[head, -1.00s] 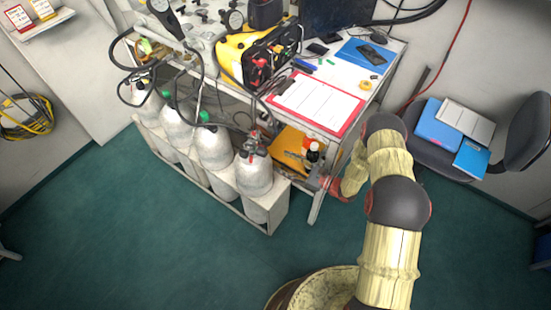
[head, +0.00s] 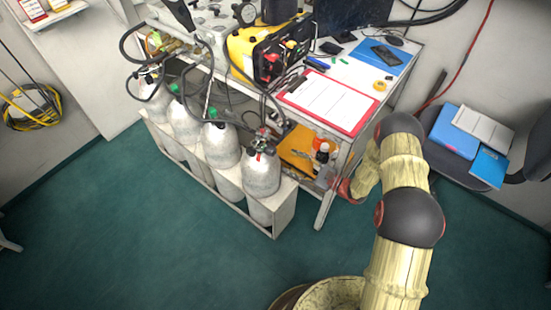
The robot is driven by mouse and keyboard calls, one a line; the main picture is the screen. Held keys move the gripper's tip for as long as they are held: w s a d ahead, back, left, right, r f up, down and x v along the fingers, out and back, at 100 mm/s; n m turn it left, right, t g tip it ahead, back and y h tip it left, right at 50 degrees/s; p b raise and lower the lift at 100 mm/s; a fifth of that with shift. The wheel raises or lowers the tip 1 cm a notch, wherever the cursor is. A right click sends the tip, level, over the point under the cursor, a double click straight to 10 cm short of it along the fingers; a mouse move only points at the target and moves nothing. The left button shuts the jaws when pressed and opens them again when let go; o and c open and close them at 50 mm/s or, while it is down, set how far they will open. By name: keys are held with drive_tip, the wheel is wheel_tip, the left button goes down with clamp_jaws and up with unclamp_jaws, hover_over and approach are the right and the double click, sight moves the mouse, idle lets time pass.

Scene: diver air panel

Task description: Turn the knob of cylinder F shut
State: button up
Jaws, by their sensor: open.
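Several white gas cylinders stand upright in a row in a low rack. Two middle ones have green knobs, one on the second cylinder (head: 184,122) and one on the third cylinder (head: 222,150). The nearest cylinder (head: 261,177) has a dark and metallic valve (head: 262,146) with a bit of red on top. No letter is readable, so I cannot tell which is cylinder F. My gripper (head: 324,178) is small and partly hidden by my arm, to the right of the nearest cylinder, by the table leg. It is open and apart from the knobs.
The white rack (head: 286,214) encloses the cylinders' lower parts. Black hoses (head: 127,48) loop above the valves. The white table (head: 402,64) bears a red clipboard (head: 328,103) and yellow equipment (head: 244,50). An orange item and bottles (head: 322,154) sit beneath it. Green floor (head: 150,240) in front is clear.

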sight(275, 153)
drive_tip(key=shift+w+a+r+m+t+h+b, duration=0.15)
drive_tip(key=shift+w+a+m+b, duration=0.9)
drive_tip(key=shift+m, duration=4.15)
drive_tip(key=shift+w+a+r+m+t+h+b, duration=0.1)
drive_tip(key=shift+w+a+m+b, duration=0.9)
drive_tip(key=shift+m, duration=4.2)
drive_tip(key=shift+w+a+r+m+t+h+b, duration=0.25)
drive_tip(key=shift+a+m+b, duration=1.45)
drive_tip(key=shift+m, duration=3.5)
drive_tip(key=shift+a+f+p, duration=0.1)
drive_tip(key=shift+a+p, duration=0.3)
drive_tip(key=shift+c, duration=1)
